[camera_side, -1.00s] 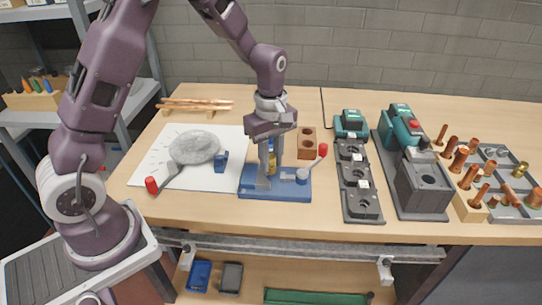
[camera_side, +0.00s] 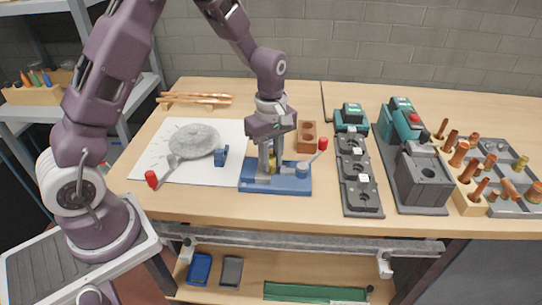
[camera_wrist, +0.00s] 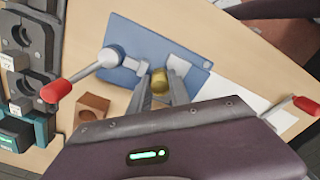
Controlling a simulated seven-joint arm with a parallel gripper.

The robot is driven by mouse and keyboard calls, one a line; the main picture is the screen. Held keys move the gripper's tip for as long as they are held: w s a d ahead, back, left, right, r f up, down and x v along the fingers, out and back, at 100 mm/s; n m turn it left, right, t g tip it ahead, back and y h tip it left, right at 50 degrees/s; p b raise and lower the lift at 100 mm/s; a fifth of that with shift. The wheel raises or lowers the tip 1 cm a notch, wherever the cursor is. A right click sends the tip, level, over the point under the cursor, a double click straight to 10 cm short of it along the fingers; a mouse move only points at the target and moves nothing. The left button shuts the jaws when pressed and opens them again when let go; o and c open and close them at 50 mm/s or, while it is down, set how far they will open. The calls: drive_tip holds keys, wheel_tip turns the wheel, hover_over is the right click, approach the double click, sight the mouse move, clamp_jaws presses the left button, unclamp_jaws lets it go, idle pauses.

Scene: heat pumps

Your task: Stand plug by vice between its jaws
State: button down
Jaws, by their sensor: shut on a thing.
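The brass plug (camera_wrist: 159,82) is held between the two fingers of my gripper (camera_wrist: 162,92), which is shut on it. In the side view the plug (camera_side: 272,162) shows as a yellow bit low between the fingers, partly hidden. The vice (camera_side: 275,188) has a blue base and a lever with a red knob pointing up and right. In the wrist view the plug is over the blue vice base (camera_wrist: 125,35), close to the grey jaws (camera_wrist: 178,66). I cannot tell whether its lower end touches the base.
A brown block with holes (camera_side: 307,135) stands just behind the vice. A black fixture (camera_side: 358,175) stands to the right. The table front before the vice is clear.

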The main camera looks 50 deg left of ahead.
drive_tip(key=shift+f, duration=0.1)
drive_tip(key=c, duration=1.1)
unclamp_jaws()
wheel_tip(320, 180, up, 7)
drive_tip(key=shift+s+r, duration=0.1)
drive_tip(key=shift+r, duration=0.1)
drive_tip(key=s+d+r+m+t, duration=0.3)
drive_tip(key=s+r+m, duration=0.7)
drive_tip(key=s+r, duration=0.35)
drive_tip(key=s+m+t, duration=0.1)
drive_tip(key=s+m, duration=0.1)
drive_tip(key=s, duration=0.1)
drive_tip(key=s+m, duration=0.2)
drive_tip(key=s, duration=0.1)
drive_tip(key=s+m+t, duration=0.1)
drive_tip(key=s+m, duration=0.1)
drive_tip(key=s, duration=0.1)
drive_tip(key=shift+s+d+m+t, duration=0.3)
drive_tip(key=shift+s+d, duration=0.05)
